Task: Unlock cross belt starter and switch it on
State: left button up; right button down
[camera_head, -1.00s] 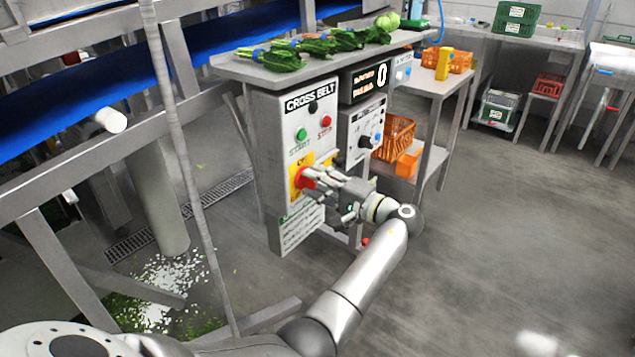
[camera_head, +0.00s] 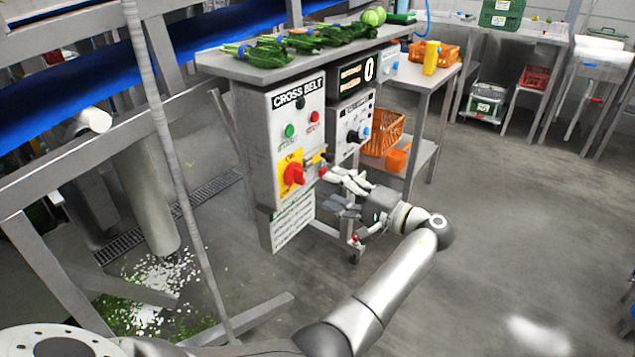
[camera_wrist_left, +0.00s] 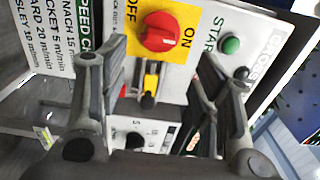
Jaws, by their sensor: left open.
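The cross belt starter (camera_head: 261,148) is a grey upright box with a green start button (camera_head: 289,130) and a red stop button (camera_head: 314,116). Its red rotary knob (camera_head: 293,174) sits on a yellow plate. In the left wrist view the knob (camera_wrist_left: 161,32) lies between OFF and ON labels; its exact setting is hard to read. A small yellow-and-black piece (camera_wrist_left: 150,82), perhaps a lock, is beside the plate; its fastening is unclear. My left gripper (camera_head: 338,190) is open and empty, right of the knob and apart from it. My right gripper is out of view.
A neighbouring control box with a dial (camera_head: 352,136) stands right of the starter. Greens (camera_head: 265,54) lie on the shelf above. An orange crate (camera_head: 384,136) is on the side table's lower shelf. The floor (camera_head: 500,220) to the right is clear.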

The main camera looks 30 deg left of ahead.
pick_arm(q)
jog(key=shift+s+d, duration=0.15)
jog(key=shift+d, duration=1.65)
